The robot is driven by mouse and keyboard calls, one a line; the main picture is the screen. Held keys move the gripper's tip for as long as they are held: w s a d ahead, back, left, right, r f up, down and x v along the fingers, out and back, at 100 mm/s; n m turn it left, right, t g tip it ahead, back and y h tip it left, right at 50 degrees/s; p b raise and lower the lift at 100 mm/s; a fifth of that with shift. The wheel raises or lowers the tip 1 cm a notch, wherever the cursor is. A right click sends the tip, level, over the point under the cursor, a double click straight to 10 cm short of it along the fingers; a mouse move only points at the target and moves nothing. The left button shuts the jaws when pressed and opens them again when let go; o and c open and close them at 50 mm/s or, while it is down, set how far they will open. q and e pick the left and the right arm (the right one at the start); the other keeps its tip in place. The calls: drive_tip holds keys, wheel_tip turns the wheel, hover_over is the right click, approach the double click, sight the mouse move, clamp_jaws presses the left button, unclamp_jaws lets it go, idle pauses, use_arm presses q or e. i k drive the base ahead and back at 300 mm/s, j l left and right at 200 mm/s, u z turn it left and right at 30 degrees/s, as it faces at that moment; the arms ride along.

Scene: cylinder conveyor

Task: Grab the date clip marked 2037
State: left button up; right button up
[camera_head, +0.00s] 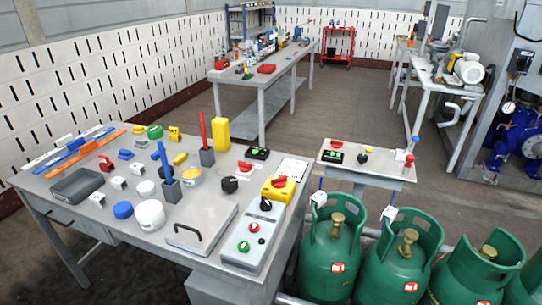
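No marking 2037 is readable at this size, so I cannot tell which piece is the date clip. Small coloured pieces stand on the left of the grey table (195,222): a red piece (106,164), a blue piece (125,155), an orange piece (139,130) and a yellow piece (174,133). Small white blocks with dark spots, such as one white block (117,183), stand in front of them. Neither of my grippers shows in the head view.
A grey tray (57,188), white pots (150,216), a handled lid (185,236) and a control box (243,249) crowd the table. Several green gas cylinders (330,253) stand at the right, below a small side table (380,174). Open floor (340,105) lies behind.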

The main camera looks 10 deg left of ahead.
sight(116, 182)
drive_tip(key=i+j+u, duration=0.2)
drive_tip(key=j+u, duration=0.15)
drive_tip(key=i+j+u, duration=0.2)
drive_tip(key=j+u, duration=0.15)
drive_tip(key=i+j+u, duration=0.35)
drive_tip(key=k+l, duration=0.05)
